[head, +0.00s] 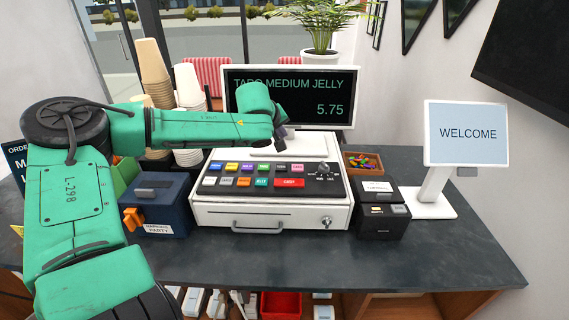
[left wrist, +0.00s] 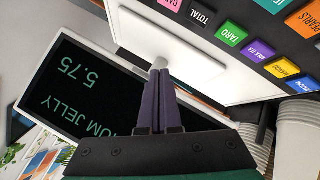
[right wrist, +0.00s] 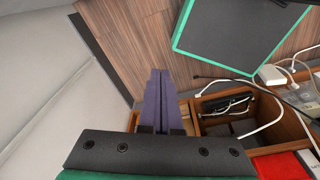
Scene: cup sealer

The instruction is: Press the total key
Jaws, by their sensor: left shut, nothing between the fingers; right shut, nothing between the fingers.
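The black total key (left wrist: 203,15) shows at the top of the left wrist view, between the green taro key and a pink key. In the head view the total key (head: 281,167) is in the back row of the register's keypad. My left gripper (head: 287,134) hangs behind the keypad, in front of the display. In the left wrist view its purple fingers (left wrist: 160,66) are shut and empty, apart from the keys. My right gripper (right wrist: 160,73) shows only in the right wrist view, shut and empty, with open shelves below it.
The display (head: 290,98) reads TARO MEDIUM JELLY 5.75. The white register (head: 270,214) stands on the dark counter (head: 300,260). A blue box (head: 162,205) is left of it, a black box (head: 382,220) right, and cup stacks (head: 188,90) behind left. The front counter is clear.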

